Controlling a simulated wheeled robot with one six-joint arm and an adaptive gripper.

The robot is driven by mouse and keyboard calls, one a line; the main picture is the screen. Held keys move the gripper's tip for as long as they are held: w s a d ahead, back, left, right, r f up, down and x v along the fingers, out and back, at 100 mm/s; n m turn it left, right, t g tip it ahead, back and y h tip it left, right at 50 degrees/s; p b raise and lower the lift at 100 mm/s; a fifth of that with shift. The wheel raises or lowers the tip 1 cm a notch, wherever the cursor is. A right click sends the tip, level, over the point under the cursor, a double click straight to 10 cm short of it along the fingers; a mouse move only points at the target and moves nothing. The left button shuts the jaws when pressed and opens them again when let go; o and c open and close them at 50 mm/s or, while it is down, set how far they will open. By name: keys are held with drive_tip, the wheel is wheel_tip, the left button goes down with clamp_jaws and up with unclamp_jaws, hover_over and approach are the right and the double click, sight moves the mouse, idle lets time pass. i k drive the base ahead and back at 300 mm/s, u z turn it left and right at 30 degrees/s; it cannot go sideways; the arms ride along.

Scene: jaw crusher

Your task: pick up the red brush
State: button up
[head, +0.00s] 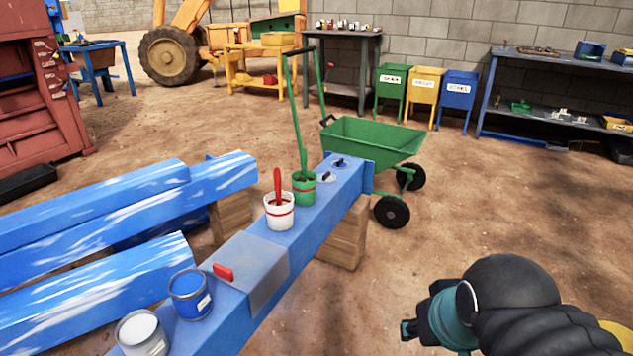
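A red-handled brush (277,184) stands upright in a white pot (280,216) with a red band, on the blue beam (318,222). Its lower end is hidden inside the pot. A second small red piece (223,272) lies on the beam at the left edge of a grey plate; I cannot tell what it is. My gripper (408,329) is at the lower right, well to the right of the beam and apart from both red things. Its fingers are small and partly hidden, so I cannot tell whether they are open. I see nothing held.
A green pot (304,188) with a tall green handle stands just behind the white pot. A blue can (190,294) and an open white-filled can (142,333) stand nearer. A green wheelbarrow (370,140) is behind the beam's far end. Bare ground lies right of the beam.

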sight(278, 183)
drive_tip(key=u, duration=0.05)
drive_tip(key=i, duration=0.9)
drive_tip(key=u, duration=0.3)
